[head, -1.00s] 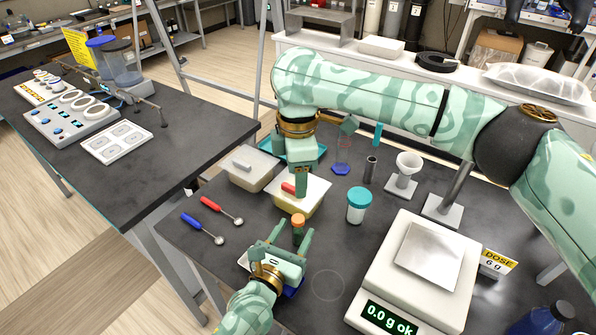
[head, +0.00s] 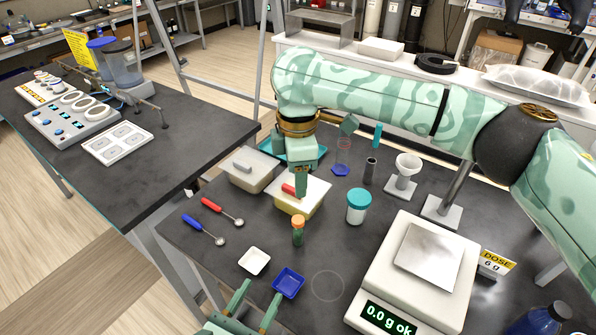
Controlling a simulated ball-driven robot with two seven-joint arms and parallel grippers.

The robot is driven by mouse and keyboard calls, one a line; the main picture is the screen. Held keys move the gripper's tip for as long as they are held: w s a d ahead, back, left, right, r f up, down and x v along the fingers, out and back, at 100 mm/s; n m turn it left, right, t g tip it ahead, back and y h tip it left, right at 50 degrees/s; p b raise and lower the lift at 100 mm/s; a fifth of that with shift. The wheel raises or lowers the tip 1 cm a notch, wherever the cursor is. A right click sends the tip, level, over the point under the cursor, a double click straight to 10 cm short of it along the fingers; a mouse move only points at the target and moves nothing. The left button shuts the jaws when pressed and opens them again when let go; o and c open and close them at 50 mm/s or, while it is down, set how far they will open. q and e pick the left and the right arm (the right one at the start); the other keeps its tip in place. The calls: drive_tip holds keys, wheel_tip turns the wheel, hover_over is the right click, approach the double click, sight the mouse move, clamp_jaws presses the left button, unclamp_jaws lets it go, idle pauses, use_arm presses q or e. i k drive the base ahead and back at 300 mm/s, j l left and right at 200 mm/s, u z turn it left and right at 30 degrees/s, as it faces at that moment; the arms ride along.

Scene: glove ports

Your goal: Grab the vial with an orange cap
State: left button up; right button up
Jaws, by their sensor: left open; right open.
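The small vial with an orange cap (head: 298,231) stands upright on the dark bench, in front of the yellow-filled tub. My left gripper (head: 263,289) is at the bottom of the head view, open and empty, with its two fingers pointing up towards the dishes. It is apart from the vial, nearer the bottom edge and a little to the left.
A white weigh dish (head: 254,261) and a blue one (head: 288,283) lie between my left gripper and the vial. A teal-capped jar (head: 358,207) and a balance (head: 420,275) stand to the right. Two scoops (head: 212,226) lie to the left.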

sight(298, 235)
drive_tip(key=k+j, duration=0.3)
drive_tip(key=k, duration=0.15)
drive_tip(key=k+j, duration=0.3)
drive_tip(key=k, duration=0.15)
